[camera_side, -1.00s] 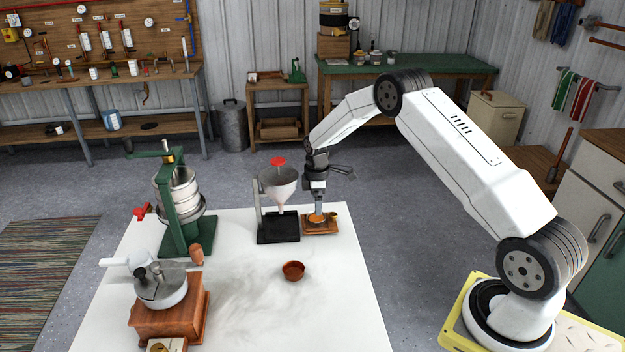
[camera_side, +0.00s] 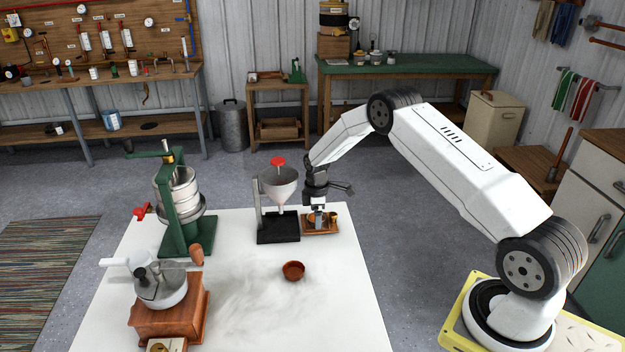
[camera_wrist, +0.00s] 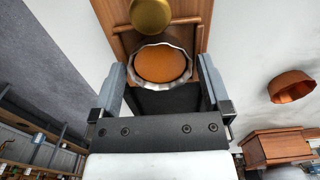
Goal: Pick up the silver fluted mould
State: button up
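The silver fluted mould (camera_wrist: 131,72) has a wavy silver rim and an orange-brown inside. It is on a wooden tray (camera_wrist: 187,38), and in the side view it is mostly hidden by my gripper. My gripper (camera_wrist: 161,66) is open, with one finger to each side of the mould and a small gap at both sides. In the side view my gripper (camera_side: 316,220) is low over the wooden tray (camera_side: 322,232).
A brass cup (camera_wrist: 152,14) stands on the tray just beyond the mould. A funnel stand (camera_side: 278,238) is close on the left. A terracotta bowl (camera_side: 293,271) sits in front. A green press (camera_side: 172,245) and wooden grinder (camera_side: 165,318) stand further left. The tabletop's right side is clear.

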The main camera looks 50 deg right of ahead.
jog(key=c, duration=0.7)
jog(key=shift+o, duration=0.2)
jog(key=shift+r, duration=3.5)
